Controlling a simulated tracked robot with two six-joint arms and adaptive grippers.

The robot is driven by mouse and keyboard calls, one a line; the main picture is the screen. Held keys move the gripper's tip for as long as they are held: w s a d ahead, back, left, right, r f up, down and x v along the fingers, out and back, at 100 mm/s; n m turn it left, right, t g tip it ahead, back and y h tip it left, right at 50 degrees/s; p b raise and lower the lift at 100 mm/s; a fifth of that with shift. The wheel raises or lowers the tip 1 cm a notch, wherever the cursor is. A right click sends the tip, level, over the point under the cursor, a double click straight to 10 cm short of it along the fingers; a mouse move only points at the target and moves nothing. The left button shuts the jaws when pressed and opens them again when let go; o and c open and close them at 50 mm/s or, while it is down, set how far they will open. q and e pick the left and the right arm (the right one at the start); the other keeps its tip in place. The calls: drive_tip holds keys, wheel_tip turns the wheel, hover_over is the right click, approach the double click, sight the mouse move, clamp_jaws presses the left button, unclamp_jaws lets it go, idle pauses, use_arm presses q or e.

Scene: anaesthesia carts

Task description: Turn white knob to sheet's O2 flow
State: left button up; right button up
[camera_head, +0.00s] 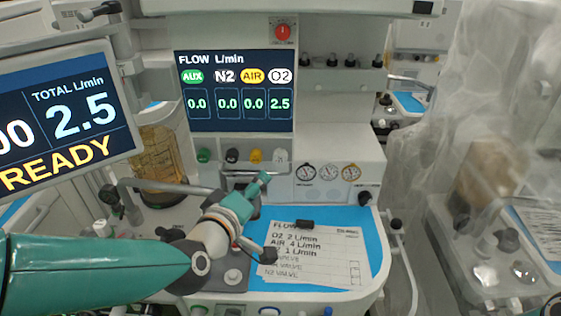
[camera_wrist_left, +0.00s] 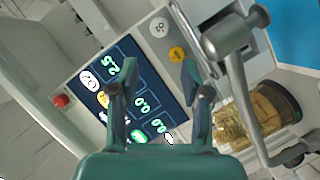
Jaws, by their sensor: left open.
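The white knob (camera_head: 280,156) is the rightmost of the row under the flow display (camera_head: 235,91); it also shows in the left wrist view (camera_wrist_left: 159,27). The display reads O2 2.5, with AUX, N2 and AIR at 0.0. The sheet (camera_head: 315,257) lies on the blue work surface and lists O2 2 L/min and AIR 4 L/min; the third gas name is hidden. My left gripper (camera_head: 266,217) is open and empty, below and in front of the white knob, not touching it. In the left wrist view its fingers (camera_wrist_left: 160,78) stand apart, with the knob beyond them.
Yellow (camera_head: 255,156), black (camera_head: 232,156) and green (camera_head: 203,156) knobs sit left of the white one. A metal bar (camera_head: 240,173) runs below the knobs. Gauges (camera_head: 328,172) are to the right. The monitor (camera_head: 62,115) reads total 2.5 and READY.

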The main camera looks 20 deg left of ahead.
sight(279, 159)
use_arm(q)
drive_tip(key=p+x, duration=0.3)
drive_tip(key=x, duration=1.3)
drive_tip(key=shift+a, duration=0.15)
drive_tip(key=c, duration=0.9)
drive_tip(key=shift+m+g+y, duration=0.3)
drive_tip(key=shift+m+y, duration=0.1)
drive_tip(key=shift+m, duration=0.2)
drive_tip(key=o, duration=0.9)
